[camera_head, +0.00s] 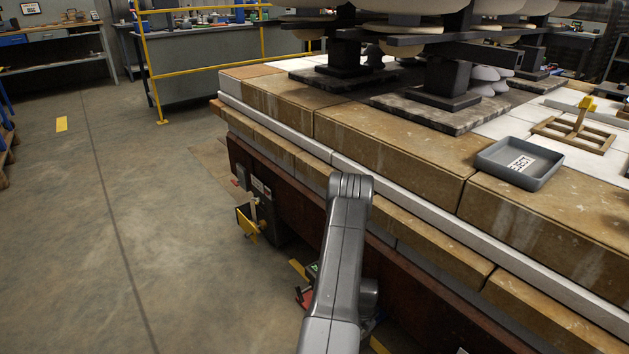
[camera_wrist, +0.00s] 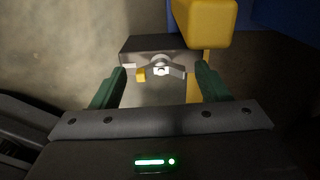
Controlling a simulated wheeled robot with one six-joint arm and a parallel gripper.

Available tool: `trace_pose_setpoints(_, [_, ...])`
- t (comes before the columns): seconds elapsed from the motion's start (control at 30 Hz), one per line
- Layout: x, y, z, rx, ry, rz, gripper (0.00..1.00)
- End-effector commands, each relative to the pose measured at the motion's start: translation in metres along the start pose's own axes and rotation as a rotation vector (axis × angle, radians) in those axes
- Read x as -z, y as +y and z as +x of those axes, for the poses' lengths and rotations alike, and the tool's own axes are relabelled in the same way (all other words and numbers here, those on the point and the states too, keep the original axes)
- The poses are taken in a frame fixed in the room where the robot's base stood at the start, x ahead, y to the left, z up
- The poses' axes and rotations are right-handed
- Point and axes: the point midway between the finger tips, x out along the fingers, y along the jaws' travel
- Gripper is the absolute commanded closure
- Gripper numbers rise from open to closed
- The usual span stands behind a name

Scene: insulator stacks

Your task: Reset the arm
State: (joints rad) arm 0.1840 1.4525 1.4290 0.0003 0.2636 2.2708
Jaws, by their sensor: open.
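My grey arm (camera_head: 345,240) rises from the bottom middle of the head view, in front of the stone-topped bench. My gripper (camera_wrist: 158,80) shows in the wrist view with its two green fingers spread apart. I see nothing clamped between them. A dark box with a silver rounded fitting (camera_wrist: 160,70) and a small yellow piece (camera_wrist: 141,75) appears beyond and between the fingertips; I cannot tell how far off it is. A large yellow block (camera_wrist: 205,22) is at the top right. In the head view the gripper is mostly hidden behind the arm.
A yellow rail (camera_head: 205,8) stands behind. The concrete floor at left (camera_head: 80,240) is clear.

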Motion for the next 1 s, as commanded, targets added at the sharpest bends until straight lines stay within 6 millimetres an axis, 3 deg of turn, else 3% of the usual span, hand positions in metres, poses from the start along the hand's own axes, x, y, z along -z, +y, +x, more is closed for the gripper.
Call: trace_pose_setpoints(1.0, [-0.0011,-0.0014,-0.0055,0.004,-0.001,-0.814,0.31])
